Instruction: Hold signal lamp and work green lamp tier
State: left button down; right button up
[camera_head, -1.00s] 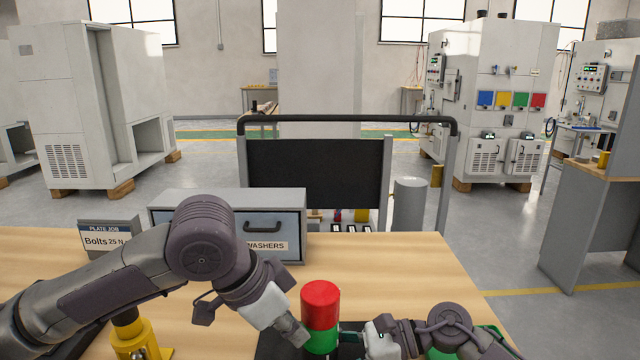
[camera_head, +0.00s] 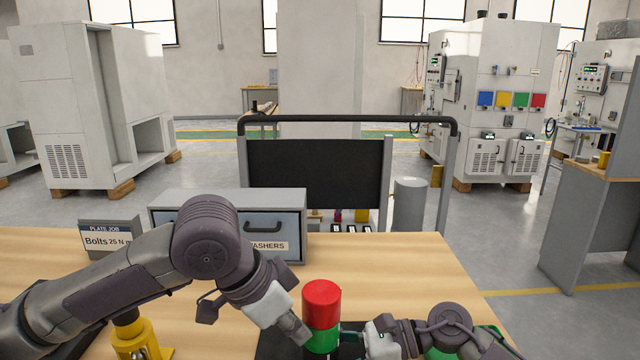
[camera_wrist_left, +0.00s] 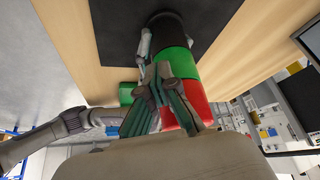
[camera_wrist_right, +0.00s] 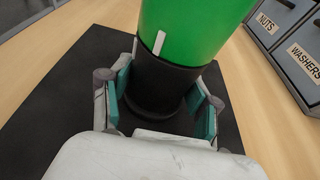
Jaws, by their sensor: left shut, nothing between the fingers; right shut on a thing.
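The signal lamp stands upright on a dark mat (camera_wrist_right: 50,110), with a red tier (camera_head: 321,303) on top, a green tier (camera_head: 322,341) below and a black base (camera_wrist_right: 158,88). My right gripper (camera_wrist_right: 160,105) is shut around the black base, below the green tier. A small white mark shows at the green tier's lower edge in the right wrist view. My left gripper (camera_head: 303,336) is shut and empty, its fingertips close beside the green tier on its left. In the left wrist view its closed fingers (camera_wrist_left: 160,85) overlap the lamp, so contact cannot be told.
A grey drawer unit (camera_head: 230,198) with a WASHERS label stands at the back of the wooden bench. A Bolts sign (camera_head: 108,238) and a yellow post (camera_head: 135,335) are at left. The bench right of the drawers is clear.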

pick_arm(q)
jog(key=shift+w+a, duration=0.1)
jog(key=shift+w, duration=0.1)
jog(key=shift+w+a, duration=0.5)
jog(key=shift+w, duration=0.35)
jog(key=shift+w+a, duration=0.1)
jog(key=shift+w, duration=0.2)
dwell(0.3)
jog(key=shift+a, duration=0.2)
notch_tip(320, 180, up, 6)
jog(key=shift+a, duration=0.2)
dwell(0.5)
jog(key=shift+s, duration=0.1)
